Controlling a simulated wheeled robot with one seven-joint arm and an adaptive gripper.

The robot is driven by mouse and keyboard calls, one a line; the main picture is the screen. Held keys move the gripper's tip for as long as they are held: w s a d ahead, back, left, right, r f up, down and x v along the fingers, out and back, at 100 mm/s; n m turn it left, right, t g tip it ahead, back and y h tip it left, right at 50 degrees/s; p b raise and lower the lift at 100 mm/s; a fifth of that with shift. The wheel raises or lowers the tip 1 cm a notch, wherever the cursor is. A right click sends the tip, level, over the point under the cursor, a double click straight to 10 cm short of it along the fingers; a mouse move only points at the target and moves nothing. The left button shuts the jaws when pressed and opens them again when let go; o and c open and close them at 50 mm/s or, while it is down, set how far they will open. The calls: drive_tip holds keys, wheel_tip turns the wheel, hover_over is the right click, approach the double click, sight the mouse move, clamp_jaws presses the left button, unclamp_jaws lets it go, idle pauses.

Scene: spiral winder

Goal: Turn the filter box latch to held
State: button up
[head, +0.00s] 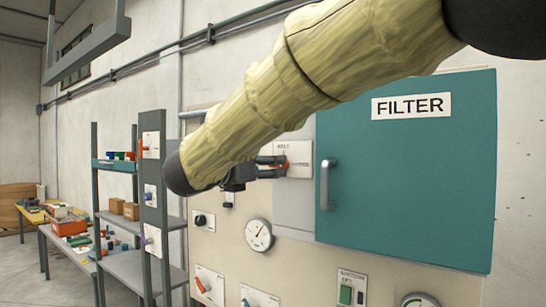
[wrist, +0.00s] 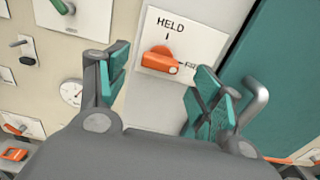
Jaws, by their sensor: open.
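The filter box latch is an orange knob (wrist: 160,60) on a white plate in the wrist view. "HELD" is printed above it, and a partly hidden label starting "FR" is at its right. The knob's long end points right and slightly down, toward "FR". My gripper (wrist: 160,78) is open, its teal-padded fingers to the left and right of the knob, with no clear contact. In the head view my gripper (head: 268,168) is in front of the latch plate (head: 299,158) and hides most of the knob. The teal filter box door (head: 420,170) looks closed.
The door's grey handle (head: 326,185) stands out just right of the latch, close to my right finger in the wrist view (wrist: 256,100). A round gauge (head: 258,234) and several switches are on the panel below. Shelves (head: 130,217) stand to the left.

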drive_tip(key=shift+p+x, duration=0.75)
drive_tip(key=shift+x, duration=0.95)
drive_tip(key=c, duration=1)
